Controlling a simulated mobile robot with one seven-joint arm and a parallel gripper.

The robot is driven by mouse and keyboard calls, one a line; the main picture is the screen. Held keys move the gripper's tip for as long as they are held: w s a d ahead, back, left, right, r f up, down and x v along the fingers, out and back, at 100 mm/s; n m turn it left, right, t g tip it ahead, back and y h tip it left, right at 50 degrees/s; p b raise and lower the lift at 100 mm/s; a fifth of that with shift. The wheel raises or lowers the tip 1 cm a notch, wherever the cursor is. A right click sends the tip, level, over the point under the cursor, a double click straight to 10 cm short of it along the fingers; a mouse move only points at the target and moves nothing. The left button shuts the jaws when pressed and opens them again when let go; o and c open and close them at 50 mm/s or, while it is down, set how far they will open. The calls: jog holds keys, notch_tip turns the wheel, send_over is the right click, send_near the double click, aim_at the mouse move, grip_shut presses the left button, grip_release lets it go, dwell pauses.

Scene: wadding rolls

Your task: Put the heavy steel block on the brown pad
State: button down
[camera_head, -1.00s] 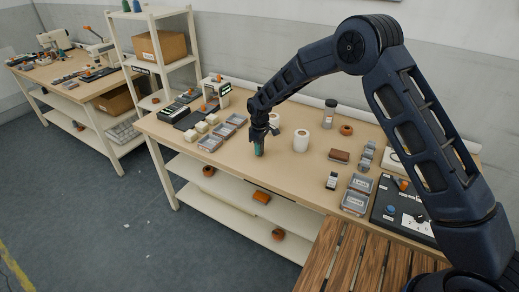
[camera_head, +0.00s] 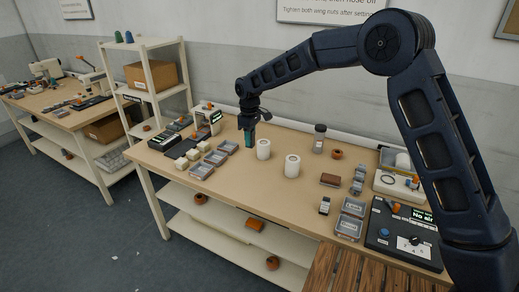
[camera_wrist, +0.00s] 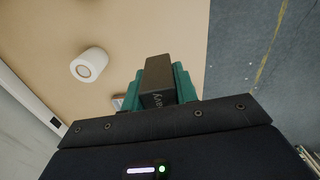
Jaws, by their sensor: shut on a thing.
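The heavy steel block (camera_wrist: 159,78) is a dark grey block with lettering on its face. My gripper (camera_wrist: 156,88) is shut on it, with a green finger on either side. In the head view my gripper (camera_head: 250,137) points down, left of two white rolls, and appears raised above the table; the block is hard to make out there. A small brown, flat-topped piece (camera_head: 331,180) lies on the table to the right of the rolls, apart from my gripper. It looks like the brown pad.
White rolls (camera_head: 264,149) and (camera_head: 292,166) stand mid-table (camera_head: 262,190). Grey bins (camera_head: 201,170) and pale blocks lie at the left. A jar (camera_head: 319,138), an orange-brown ring, more bins and a control panel (camera_head: 405,235) are at the right. The front middle is clear.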

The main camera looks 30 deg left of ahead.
jog(key=shift+w+r, duration=0.1)
jog(key=shift+r, duration=0.25)
jog(key=w+d+r, duration=0.2)
jog(key=w+d, duration=0.8)
jog(key=d, duration=0.4)
jog(key=r+m, duration=0.1)
send_over(331, 177)
notch_tip(331, 177, down, 19)
jog(key=shift+f, duration=0.2)
jog(key=shift+f, duration=0.15)
jog(key=c, duration=1.1)
grip_release()
jog(key=shift+d, duration=0.1)
